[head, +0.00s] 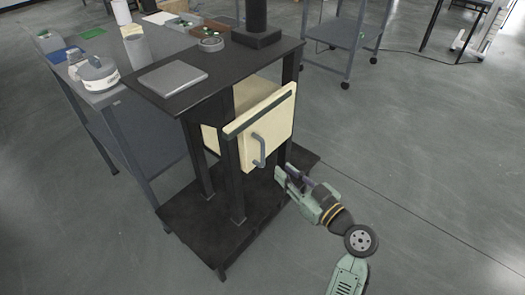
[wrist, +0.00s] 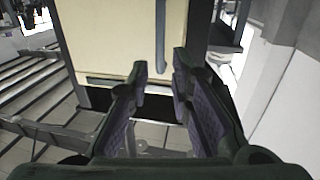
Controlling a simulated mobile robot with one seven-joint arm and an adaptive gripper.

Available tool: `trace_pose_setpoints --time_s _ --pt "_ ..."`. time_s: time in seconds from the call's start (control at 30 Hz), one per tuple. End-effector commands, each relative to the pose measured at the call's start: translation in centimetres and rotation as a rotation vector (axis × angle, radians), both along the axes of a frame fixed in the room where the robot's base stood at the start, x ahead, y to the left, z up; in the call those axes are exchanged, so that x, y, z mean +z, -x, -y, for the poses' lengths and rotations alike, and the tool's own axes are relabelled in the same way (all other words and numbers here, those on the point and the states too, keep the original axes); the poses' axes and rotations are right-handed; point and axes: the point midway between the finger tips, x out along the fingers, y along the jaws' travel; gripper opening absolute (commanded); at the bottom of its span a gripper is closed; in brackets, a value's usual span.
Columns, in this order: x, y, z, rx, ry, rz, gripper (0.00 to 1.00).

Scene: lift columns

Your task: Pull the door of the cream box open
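The cream box (head: 212,139) sits under the black table top. Its cream door (head: 280,118) faces the lower right and has a dark strip along its upper edge. I cannot tell whether the door stands slightly ajar. A grey bar handle (head: 259,150) is on the door. My gripper (head: 287,176) is just below and to the right of the handle, apart from it. In the wrist view my gripper (wrist: 160,78) has its fingers spread and empty. The handle (wrist: 160,38) stands upright beyond the gap between the fingertips, in front of the cream door (wrist: 112,40).
The black table (head: 148,97) carries a grey flat slab (head: 172,78) and a dark column (head: 257,22). Its black lower shelf (head: 215,238) extends below the box. A grey workbench (head: 108,98) stands at left.

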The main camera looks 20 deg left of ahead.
Motion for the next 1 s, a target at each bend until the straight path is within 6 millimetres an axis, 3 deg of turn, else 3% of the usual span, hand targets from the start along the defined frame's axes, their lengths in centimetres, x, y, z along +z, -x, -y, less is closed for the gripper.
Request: trace_pose_setpoints --time_s 0.6,1.0 --pt "0.3 -5.0 -8.3 0.002 -0.003 0.001 0.2" --pt "0.1 -5.5 -9.1 0.0 -0.002 0.001 0.2"
